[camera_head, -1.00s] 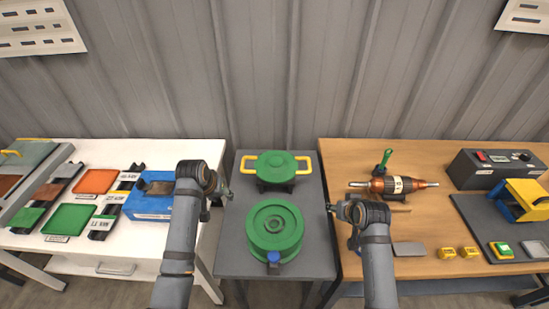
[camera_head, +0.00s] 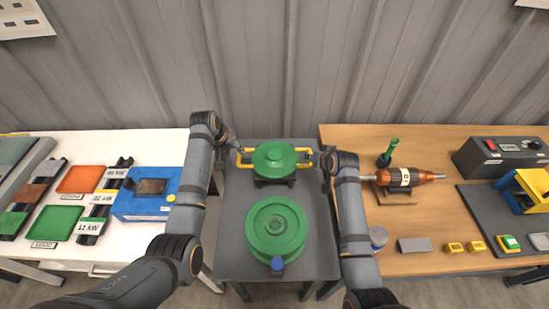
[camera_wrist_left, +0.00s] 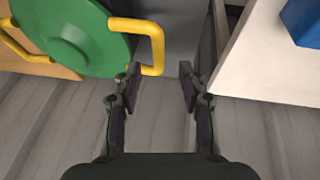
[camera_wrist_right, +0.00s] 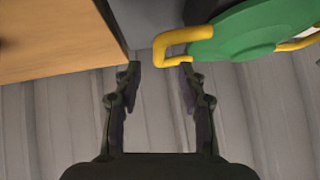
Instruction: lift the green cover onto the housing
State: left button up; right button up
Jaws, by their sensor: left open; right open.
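The green cover (camera_head: 274,157) is a round lid with a yellow handle on each side. It rests on a dark stand at the back of the grey table. The green housing (camera_head: 276,231), round with a blue part at its front, stands in front of it. My right gripper (camera_head: 328,160) is open beside the right handle; in the right wrist view that handle (camera_wrist_right: 180,42) lies beyond the open fingers (camera_wrist_right: 160,75), toward the right finger.
A wooden table (camera_head: 440,225) on the right holds a copper rotor (camera_head: 408,178) on a stand and several small parts. A white table (camera_head: 180,230) on the left holds a blue box (camera_head: 145,196) and trays. The corrugated wall is close behind.

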aim_at(239, 157)
pick_arm(q)
jog(key=x, duration=0.3)
jog(key=shift+s+d+f, duration=0.1)
jog(key=shift+d+f, duration=0.1)
jog(key=shift+d, duration=0.05)
pick_arm(e)
jog(key=x, duration=0.3)
jog(key=shift+w+d+f, duration=0.1)
jog(key=shift+f, duration=0.05)
pick_arm(q)
jog(key=shift+x, duration=0.9)
pick_arm(e)
jog(key=shift+x, duration=0.9)
pick_arm(q)
jog(key=shift+a+r, duration=0.1)
jog(key=shift+r, duration=0.05)
jog(key=shift+c, duration=0.4)
pick_arm(e)
jog(key=shift+c, duration=0.4)
pick_arm(q)
jog(key=shift+c, duration=1.1)
pick_arm(e)
jog(key=shift+c, duration=1.1)
pick_arm(q)
grip_shut()
pick_arm(e)
grip_shut()
